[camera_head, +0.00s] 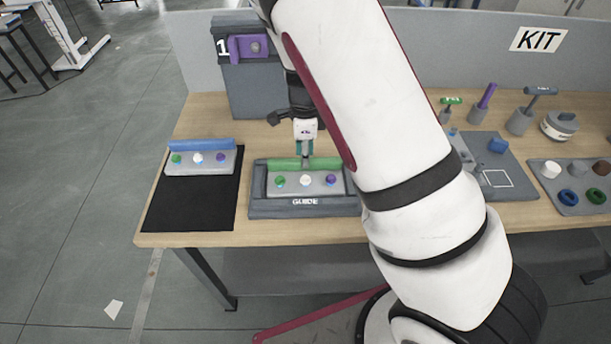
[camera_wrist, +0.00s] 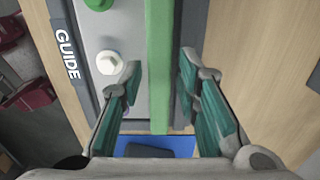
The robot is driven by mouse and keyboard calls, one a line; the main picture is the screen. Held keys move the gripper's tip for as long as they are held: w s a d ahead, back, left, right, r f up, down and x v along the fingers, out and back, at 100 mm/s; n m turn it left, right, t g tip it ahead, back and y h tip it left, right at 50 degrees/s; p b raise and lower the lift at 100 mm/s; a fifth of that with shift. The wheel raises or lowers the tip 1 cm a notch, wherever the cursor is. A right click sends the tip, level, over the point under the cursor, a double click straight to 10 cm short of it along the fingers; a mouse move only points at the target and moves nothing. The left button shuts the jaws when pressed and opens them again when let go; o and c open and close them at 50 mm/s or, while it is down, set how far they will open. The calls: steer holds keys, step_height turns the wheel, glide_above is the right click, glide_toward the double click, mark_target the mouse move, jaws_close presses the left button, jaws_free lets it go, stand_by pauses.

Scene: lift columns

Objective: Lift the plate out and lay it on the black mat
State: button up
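A grey plate (camera_head: 268,189) with a green bar handle (camera_head: 283,164) and green, white and purple knobs sits in the dark GUIDE frame (camera_head: 262,208). My gripper (camera_head: 306,158) points down over the middle of the green bar. In the wrist view my gripper (camera_wrist: 160,75) is open, with one finger on each side of the green bar (camera_wrist: 160,45) and a gap on both sides. The black mat (camera_head: 190,210) lies left of the frame. A similar plate (camera_head: 214,168) with a blue bar lies on the mat's far part.
A grey bin (camera_head: 250,90) marked 1 with a purple part stands behind the frame. At right are a grey board (camera_head: 515,175), upright tools and a tray (camera_head: 573,205) of rings and pegs. The mat's near part is bare.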

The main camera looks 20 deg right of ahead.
steer(key=shift+f, duration=1.3)
jaws_close()
steer(key=shift+r, duration=0.15)
steer(key=shift+a+r, duration=0.1)
steer(key=shift+r, duration=0.4)
steer(key=shift+s+r, duration=0.2)
steer(key=shift+r, duration=0.4)
steer(key=shift+s+r, duration=0.15)
steer(key=shift+r, duration=0.45)
steer(key=s+d, duration=0.2)
steer(key=s, duration=0.5)
steer(key=s+d+r, duration=0.1)
steer(key=s, duration=0.7)
steer(key=shift+d+r+b, duration=0.25)
steer(key=shift+d+b, duration=0.05)
steer(key=shift+d, duration=0.1)
